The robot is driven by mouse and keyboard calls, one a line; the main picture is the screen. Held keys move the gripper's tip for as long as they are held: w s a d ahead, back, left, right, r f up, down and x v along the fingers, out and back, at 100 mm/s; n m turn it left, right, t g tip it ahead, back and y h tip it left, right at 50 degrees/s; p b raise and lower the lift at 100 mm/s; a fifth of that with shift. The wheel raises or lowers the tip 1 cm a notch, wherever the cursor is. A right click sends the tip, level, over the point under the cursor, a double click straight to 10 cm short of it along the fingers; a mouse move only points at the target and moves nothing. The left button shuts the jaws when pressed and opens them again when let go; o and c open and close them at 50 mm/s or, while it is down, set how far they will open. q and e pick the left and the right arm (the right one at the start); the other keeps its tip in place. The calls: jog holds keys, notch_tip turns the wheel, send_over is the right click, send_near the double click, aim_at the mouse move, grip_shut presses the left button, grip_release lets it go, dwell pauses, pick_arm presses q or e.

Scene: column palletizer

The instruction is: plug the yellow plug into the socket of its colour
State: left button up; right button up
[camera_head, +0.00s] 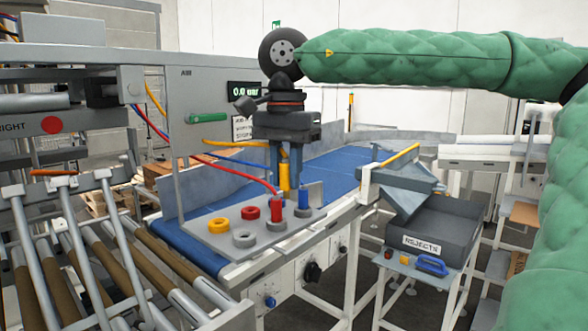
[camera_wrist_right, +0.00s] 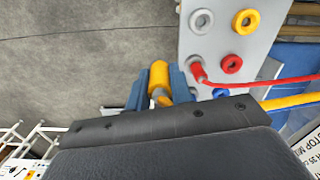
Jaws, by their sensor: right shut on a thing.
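My right gripper (camera_head: 284,186) is shut on the yellow plug (camera_head: 284,173), with blue fingers on either side of it. In the right wrist view the yellow plug (camera_wrist_right: 159,76) sits between the fingers (camera_wrist_right: 160,98), off the plate's left edge. The yellow socket (camera_head: 219,226) is a ring on the left part of the plate; it also shows in the right wrist view (camera_wrist_right: 246,22). It looks empty. My left gripper is not in view.
The socket plate (camera_head: 200,238) also carries a red ring (camera_head: 249,213), a pale ring (camera_head: 244,239), an upright red plug (camera_head: 276,208) and a blue plug (camera_head: 303,199). Red, blue and yellow hoses cross behind. A blue conveyor (camera_head: 340,168) and a rejects bin (camera_head: 440,232) lie right.

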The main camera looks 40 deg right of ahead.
jog(key=w+a+f, duration=0.2)
jog(key=w, duration=0.6)
jog(key=w+a+f+b, duration=0.1)
jog(key=w+a+f, duration=0.1)
jog(key=w, duration=0.6)
jog(key=shift+w+a+f, duration=0.15)
jog(key=shift+a+f, duration=0.05)
jog(key=shift+a, duration=0.3)
dwell(1.1)
jog(key=shift+f+b, duration=1.95)
jog(key=shift+f, duration=0.2)
dwell(2.5)
